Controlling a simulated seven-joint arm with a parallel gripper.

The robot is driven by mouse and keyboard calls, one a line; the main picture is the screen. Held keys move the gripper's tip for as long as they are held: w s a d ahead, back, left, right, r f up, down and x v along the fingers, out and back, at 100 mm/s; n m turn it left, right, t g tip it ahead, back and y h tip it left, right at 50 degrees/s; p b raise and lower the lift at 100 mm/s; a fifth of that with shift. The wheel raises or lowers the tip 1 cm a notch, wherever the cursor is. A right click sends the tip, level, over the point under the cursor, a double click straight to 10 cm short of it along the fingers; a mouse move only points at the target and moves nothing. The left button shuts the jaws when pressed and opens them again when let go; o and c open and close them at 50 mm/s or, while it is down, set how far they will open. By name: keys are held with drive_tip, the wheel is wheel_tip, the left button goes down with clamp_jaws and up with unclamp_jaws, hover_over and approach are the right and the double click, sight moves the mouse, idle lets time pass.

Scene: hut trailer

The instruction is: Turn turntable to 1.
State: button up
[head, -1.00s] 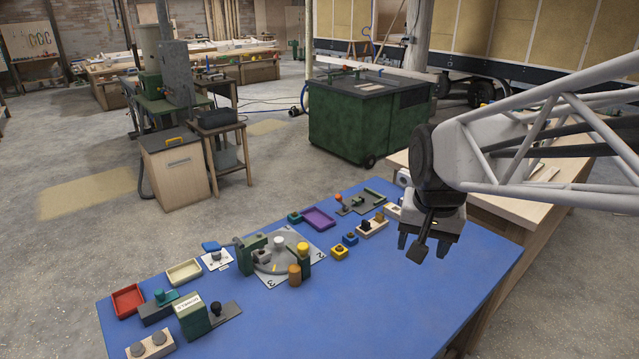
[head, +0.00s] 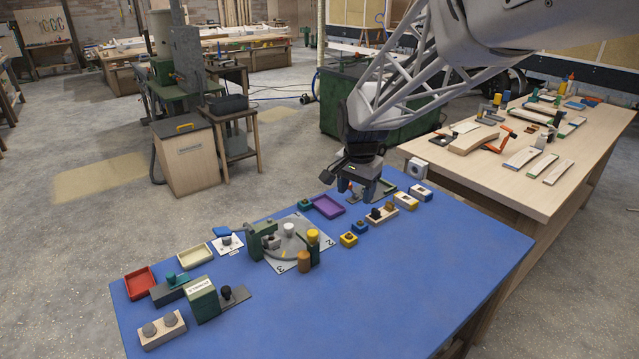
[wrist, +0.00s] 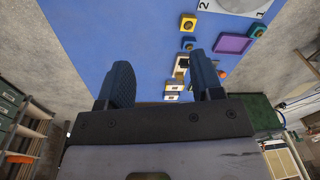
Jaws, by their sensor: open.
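The turntable (head: 281,252) is a grey disc on a white base plate, left of the middle of the blue table. Digits 2 and 3 show on the plate's near and right edges. A white knob (head: 290,229) stands on it, with a yellow-topped post and an orange-brown cylinder (head: 304,260) beside its near right side. A green bracket (head: 262,240) stands at its left. My gripper (head: 357,194) is open and empty, above the table's far edge, up and right of the turntable.
A red tray (head: 139,282), a cream tray (head: 195,257) and a green box (head: 201,299) lie left. The table's front right is clear.

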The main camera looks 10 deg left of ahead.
drive_tip(key=w+a+f+m, duration=0.2)
drive_tip(key=w+a+f, duration=0.55)
drive_tip(key=a, duration=0.25)
drive_tip(key=m+g, duration=0.1)
hover_over(289, 226)
wheel_tip(289, 226, down, 9)
drive_tip(key=shift+a+r, duration=0.1)
drive_tip(key=shift+f, duration=3.9)
drive_tip(key=shift+c, duration=0.4)
clamp_jaws()
